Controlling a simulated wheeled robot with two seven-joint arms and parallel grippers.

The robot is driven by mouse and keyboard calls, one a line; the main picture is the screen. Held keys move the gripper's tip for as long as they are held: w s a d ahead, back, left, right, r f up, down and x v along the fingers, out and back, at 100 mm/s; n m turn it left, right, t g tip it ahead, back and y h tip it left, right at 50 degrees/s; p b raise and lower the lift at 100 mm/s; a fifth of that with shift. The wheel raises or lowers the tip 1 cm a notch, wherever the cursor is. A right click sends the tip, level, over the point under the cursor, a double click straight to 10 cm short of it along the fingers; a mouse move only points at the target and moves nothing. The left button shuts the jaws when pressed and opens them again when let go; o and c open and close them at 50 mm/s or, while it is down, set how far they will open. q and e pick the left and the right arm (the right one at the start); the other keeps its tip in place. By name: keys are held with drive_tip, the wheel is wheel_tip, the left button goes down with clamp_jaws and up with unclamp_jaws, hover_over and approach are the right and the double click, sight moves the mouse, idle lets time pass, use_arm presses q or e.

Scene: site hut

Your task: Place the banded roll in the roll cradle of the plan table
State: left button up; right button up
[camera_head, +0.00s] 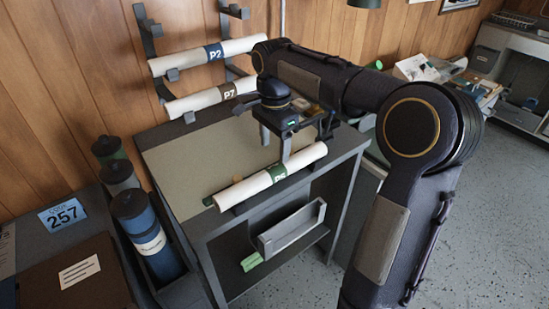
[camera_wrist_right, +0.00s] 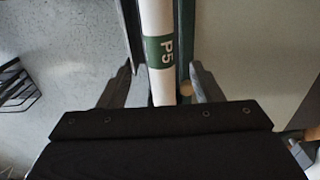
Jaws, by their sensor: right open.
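The banded roll, white with a green P5 band (camera_head: 277,173), lies along the front edge of the plan table (camera_head: 178,160). It appears to rest in the roll cradle, whose dark parts (camera_head: 240,208) show just under it. In the wrist view the roll (camera_wrist_right: 160,52) runs lengthwise beside a dark green rail (camera_wrist_right: 187,35). My right gripper (camera_head: 275,147) is open just above the roll. In the wrist view its fingers (camera_wrist_right: 161,78) stand apart on either side of the roll, with gaps. My left gripper is not in view.
Rolls P2 (camera_head: 215,53) and P7 (camera_head: 205,99) lie on wall brackets behind the table. Several capped tubes (camera_head: 133,212) stand at the left. A grey tray (camera_head: 290,236) is on the lower shelf. Floor is clear at the right.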

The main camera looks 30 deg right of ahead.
sight(275, 168)
drive_tip(key=s+a+r+n+t+y, duration=0.2)
drive_tip(key=s+a+n+t, duration=0.15)
drive_tip(key=s+n, duration=0.6)
drive_tip(key=s+a+f+n+t+y, duration=0.1)
drive_tip(key=s+a+f+n, duration=0.2)
drive_tip(key=s, duration=0.3)
drive_tip(key=s+a+f+n+t, duration=0.1)
drive_tip(key=s+a+f+n, duration=0.2)
drive_tip(key=s, duration=0.4)
drive_tip(key=shift+a+f+y, duration=0.4)
drive_tip(key=shift+a+f, duration=0.15)
drive_tip(key=shift+f, duration=0.4)
drive_tip(key=shift+r+p, duration=0.1)
drive_tip(key=shift+p, duration=0.2)
